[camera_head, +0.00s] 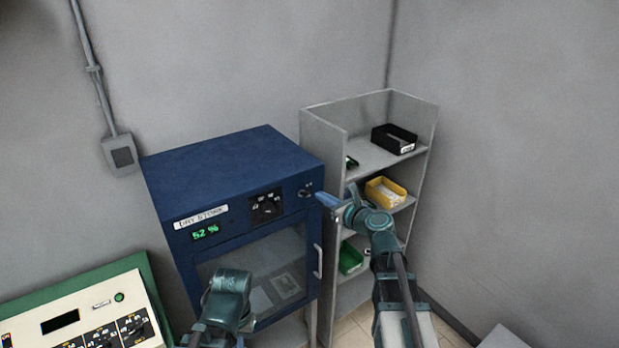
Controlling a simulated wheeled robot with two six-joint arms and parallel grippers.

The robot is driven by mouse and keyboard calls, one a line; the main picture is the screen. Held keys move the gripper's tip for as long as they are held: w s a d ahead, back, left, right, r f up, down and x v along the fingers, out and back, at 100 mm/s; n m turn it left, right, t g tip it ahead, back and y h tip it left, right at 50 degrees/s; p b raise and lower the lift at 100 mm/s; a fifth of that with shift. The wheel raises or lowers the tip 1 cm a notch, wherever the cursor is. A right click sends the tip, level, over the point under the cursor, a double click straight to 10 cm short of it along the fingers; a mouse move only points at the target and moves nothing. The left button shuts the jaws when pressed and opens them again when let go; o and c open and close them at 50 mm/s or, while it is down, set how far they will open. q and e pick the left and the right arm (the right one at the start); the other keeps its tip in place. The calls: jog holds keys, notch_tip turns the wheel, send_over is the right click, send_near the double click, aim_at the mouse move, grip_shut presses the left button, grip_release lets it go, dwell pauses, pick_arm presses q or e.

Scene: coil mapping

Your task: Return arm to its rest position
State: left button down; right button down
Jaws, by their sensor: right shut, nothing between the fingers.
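My right arm (384,245) rises from the bottom right, in front of the grey shelf unit. Its right gripper (324,200) points left, shut and empty, by the right front edge of the blue dry store cabinet (235,165). It appears in front of the gap between cabinet and shelf; I cannot tell whether it touches either. My left arm (229,295) shows at the bottom, in front of the cabinet's glass door (262,255). No fingers of the left gripper show.
The grey shelf unit (325,135) holds a black bin (393,139), a yellow bin (385,191) and a green bin (350,258). The cabinet has a door handle (318,262) and reads 52 %. A panel with dials (85,320) stands bottom left. Walls close the back and right.

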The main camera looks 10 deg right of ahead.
jog(key=s+a+f+n+g+b, duration=0.6)
jog(key=a+f+n, duration=0.35)
jog(key=f, duration=0.35)
jog(key=s+a+f+n+g+b, duration=0.4)
jog(key=s+a+f+n+b, duration=0.2)
jog(key=s+a+f+n, duration=0.4)
jog(key=s+d+f+n+g+h+b, duration=0.3)
jog(key=s+f+n+g+h+b, duration=0.2)
jog(key=s+f+n, duration=0.7)
notch_tip(320, 180, down, 4)
jog(key=n+h+b, duration=0.2)
jog(key=n+b, duration=0.1)
jog(key=b, duration=0.1)
jog(key=shift+s+f+n, duration=0.2)
jog(key=shift+s+n, duration=0.05)
jog(key=shift+n, duration=0.1)
